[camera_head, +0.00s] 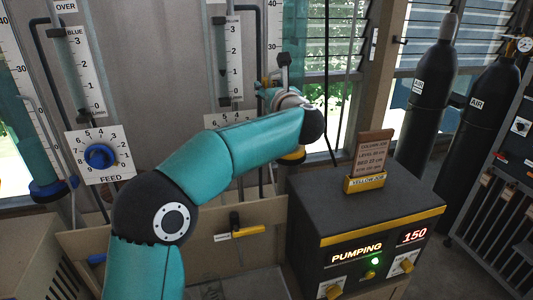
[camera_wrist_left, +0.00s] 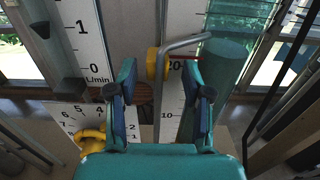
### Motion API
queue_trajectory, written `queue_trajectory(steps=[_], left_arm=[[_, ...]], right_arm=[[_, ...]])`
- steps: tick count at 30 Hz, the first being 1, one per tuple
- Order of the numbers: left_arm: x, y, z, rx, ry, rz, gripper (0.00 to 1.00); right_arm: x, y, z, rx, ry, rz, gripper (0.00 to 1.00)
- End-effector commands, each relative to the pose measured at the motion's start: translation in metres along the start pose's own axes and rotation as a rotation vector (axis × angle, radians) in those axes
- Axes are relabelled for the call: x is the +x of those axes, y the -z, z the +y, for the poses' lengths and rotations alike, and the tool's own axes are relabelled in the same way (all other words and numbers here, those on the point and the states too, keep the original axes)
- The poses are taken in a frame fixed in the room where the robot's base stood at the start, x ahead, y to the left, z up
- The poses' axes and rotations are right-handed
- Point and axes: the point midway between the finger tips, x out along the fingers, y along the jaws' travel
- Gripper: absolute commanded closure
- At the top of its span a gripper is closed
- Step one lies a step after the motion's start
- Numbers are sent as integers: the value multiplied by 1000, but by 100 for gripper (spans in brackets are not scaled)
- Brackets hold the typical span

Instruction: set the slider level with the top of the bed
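In the left wrist view a yellow slider block (camera_wrist_left: 154,63) sits beside the scale strip (camera_wrist_left: 174,98), with a short red line to its right near the 20 mark. The teal bed (camera_wrist_left: 217,72) stands right of the scale; its top looks slightly higher than the red line, but the slanted view leaves their exact levels unclear. My left gripper (camera_wrist_left: 160,92) is open, its two fingers apart on either side of the slider and scale, with nothing visibly gripped. In the head view the left gripper (camera_head: 284,86) is at the column, partly hidden by my arm. My right gripper is not in view.
A bent grey rod (camera_wrist_left: 184,44) crosses in front of the scale. A yellow dial (camera_wrist_left: 92,139) is at lower left. In the head view the pump box (camera_head: 365,215) reads PUMPING and 150 and bears a card (camera_head: 371,158). Black cylinders (camera_head: 428,100) stand at right.

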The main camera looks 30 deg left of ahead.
Motion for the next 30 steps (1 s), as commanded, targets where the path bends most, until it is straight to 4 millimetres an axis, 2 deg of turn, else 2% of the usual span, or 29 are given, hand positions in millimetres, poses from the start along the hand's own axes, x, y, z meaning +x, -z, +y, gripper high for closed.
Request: queue_trajectory(steps=[7,11,22,30], left_arm=[[0,0,0,-1,-1,1,49],[-6,2,0,-2,0,0,49],[-49,4,0,-3,0,0,49],[-70,1,1,-1,-1,1,49]], right_arm=[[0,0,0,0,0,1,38],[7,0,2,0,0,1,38],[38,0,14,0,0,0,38],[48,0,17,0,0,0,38]])
